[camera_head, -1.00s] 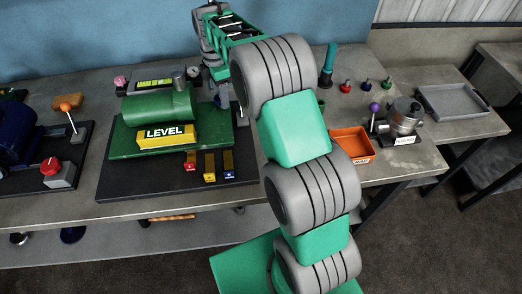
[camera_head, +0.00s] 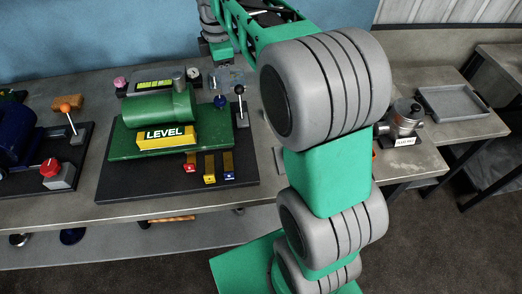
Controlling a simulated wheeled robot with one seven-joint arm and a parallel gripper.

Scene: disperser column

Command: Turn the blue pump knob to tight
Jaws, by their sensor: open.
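A dark blue pump (camera_head: 14,140) stands on a black mat at the left edge, partly cut off by the frame. A red knob (camera_head: 50,167) sits on a grey block on the same mat. A small blue ball knob (camera_head: 219,101) is at the back right of the green machine, near a black-topped lever. I cannot tell which knob belongs to the task, nor any tight marking. My arm rises at right of centre and reaches up and left. Its wrist shows at the top, behind the green machine; my gripper's jaws cannot be made out.
The green machine with a yellow LEVEL label (camera_head: 166,136) fills the middle of the bench. An orange-topped lever (camera_head: 66,108) stands near the blue pump. A metal device (camera_head: 405,117) and a grey tray (camera_head: 454,102) are at right. My arm hides much of the bench's right part.

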